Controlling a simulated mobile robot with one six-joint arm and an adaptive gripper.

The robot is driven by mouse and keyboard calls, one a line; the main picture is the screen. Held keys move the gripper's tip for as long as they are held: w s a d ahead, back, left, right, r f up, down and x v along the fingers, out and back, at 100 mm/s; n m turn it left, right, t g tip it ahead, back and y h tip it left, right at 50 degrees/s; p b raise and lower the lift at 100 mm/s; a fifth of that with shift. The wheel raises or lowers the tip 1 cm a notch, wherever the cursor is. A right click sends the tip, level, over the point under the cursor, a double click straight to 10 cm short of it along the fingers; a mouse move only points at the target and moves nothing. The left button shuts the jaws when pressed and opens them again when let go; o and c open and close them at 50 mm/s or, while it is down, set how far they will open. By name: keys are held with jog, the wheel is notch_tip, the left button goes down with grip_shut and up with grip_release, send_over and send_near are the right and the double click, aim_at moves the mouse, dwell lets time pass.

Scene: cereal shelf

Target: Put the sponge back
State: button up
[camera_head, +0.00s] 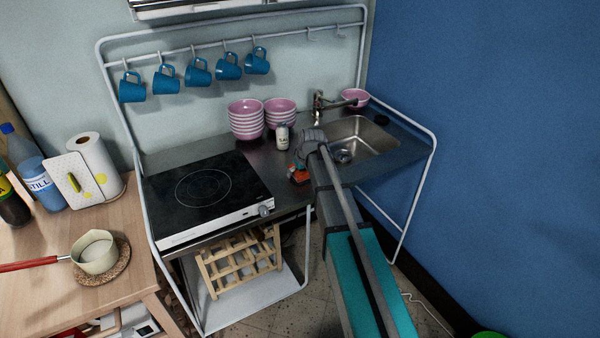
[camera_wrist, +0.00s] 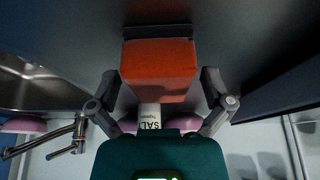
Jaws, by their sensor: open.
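The sponge (camera_wrist: 158,66) is an orange block with a dark layer along one edge, seen large in the wrist view. My gripper (camera_wrist: 160,88) is open, with one finger on each side of the sponge's near end. I cannot tell whether either finger touches it. In the head view a small orange-red patch (camera_head: 300,177), likely the sponge, shows at the counter's front edge beside the end of my arm; my fingers are not clear there.
A white salt container (camera_head: 282,137) stands behind the sponge, near stacked pink bowls (camera_head: 246,121). A hob (camera_head: 204,188) fills the left.

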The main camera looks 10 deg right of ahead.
jog(key=p+v, duration=1.1)
jog(key=v, duration=0.1)
dwell(0.5)
dwell(0.5)
jog(key=s+a+f+m+g+h, duration=0.1)
jog(key=s+m+g, duration=0.2)
jog(key=s, duration=2.1)
jog(key=shift+a+f+m+g, duration=0.15)
jog(key=shift+a+m+g, duration=0.15)
jog(key=shift+g, duration=0.4)
